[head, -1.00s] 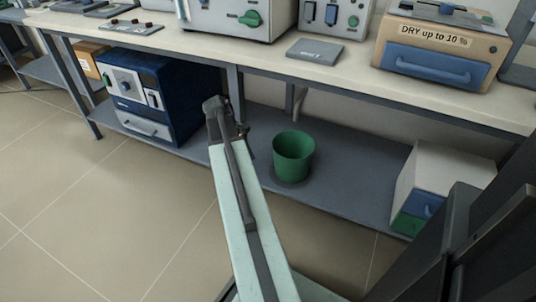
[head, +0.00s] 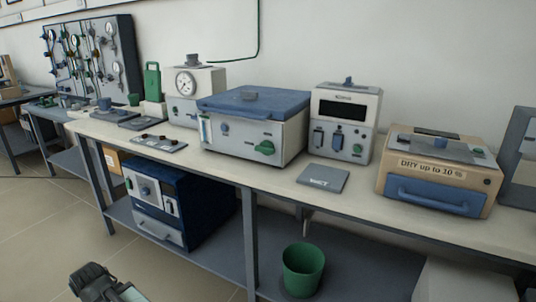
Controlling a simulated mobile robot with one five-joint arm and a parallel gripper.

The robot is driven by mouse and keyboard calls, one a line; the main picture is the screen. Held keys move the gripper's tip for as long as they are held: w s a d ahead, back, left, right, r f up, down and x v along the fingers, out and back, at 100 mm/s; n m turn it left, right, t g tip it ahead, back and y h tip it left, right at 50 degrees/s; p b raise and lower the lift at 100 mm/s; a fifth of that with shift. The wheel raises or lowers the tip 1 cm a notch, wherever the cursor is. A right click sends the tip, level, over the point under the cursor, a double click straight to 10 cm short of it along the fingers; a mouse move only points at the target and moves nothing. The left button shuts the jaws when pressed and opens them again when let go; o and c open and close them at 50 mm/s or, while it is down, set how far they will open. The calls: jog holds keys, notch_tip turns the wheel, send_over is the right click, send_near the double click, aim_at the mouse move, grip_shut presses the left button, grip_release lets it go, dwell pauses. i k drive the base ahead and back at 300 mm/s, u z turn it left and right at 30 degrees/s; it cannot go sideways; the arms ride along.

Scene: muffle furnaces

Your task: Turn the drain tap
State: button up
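A green tap-like handle (head: 264,148) sits low on the front of a white box with a blue lid (head: 254,102), on the bench top. It is the likeliest drain tap in view, but no label on it can be read. A green bucket (head: 303,268) stands below on the under-shelf, right of a bench leg. My gripper (head: 92,280) shows at the lower left edge over the floor, well apart from the handle and touching nothing visible. Its fingers are too dark and small to tell open from shut.
A dark grey tile (head: 323,178) lies on the bench top (head: 290,190). A white unit with a dark display (head: 345,120) and a tan box with a blue handle (head: 440,172) stand right. A dark blue furnace (head: 165,200) is on the under-shelf. Floor at lower left is clear.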

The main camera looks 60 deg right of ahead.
aim_at(266, 147)
jog(key=z, duration=2.75)
jog(key=k, duration=0.35)
jog(key=u, duration=0.9)
